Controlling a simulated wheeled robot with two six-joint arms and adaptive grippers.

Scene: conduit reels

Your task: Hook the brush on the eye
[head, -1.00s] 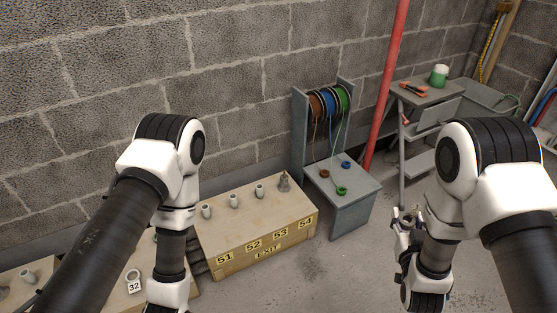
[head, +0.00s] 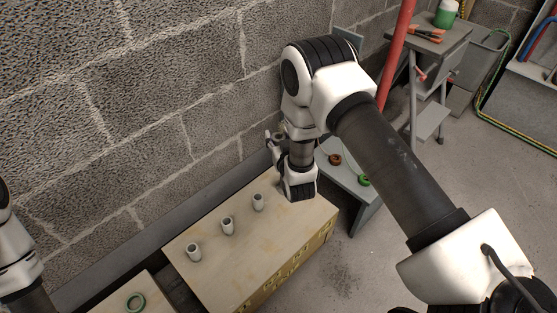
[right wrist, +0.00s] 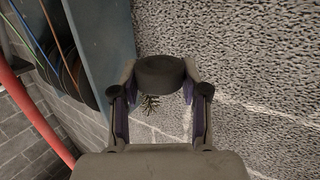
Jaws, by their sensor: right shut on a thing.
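My right gripper (head: 274,142) is above the far right end of the wooden box, near the wall. In the right wrist view its fingers (right wrist: 160,90) are shut on the brush (right wrist: 159,72), which shows as a dark round body with thin bristles sticking out below. The brush is too small to make out in the head view. My left gripper is out of view.
Three pale conduit stubs (head: 228,226) stand on the wooden box (head: 215,268). A red pipe (head: 396,50) and a stepped stand with tools (head: 425,36) are at right. My right arm hides most of the reel stand.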

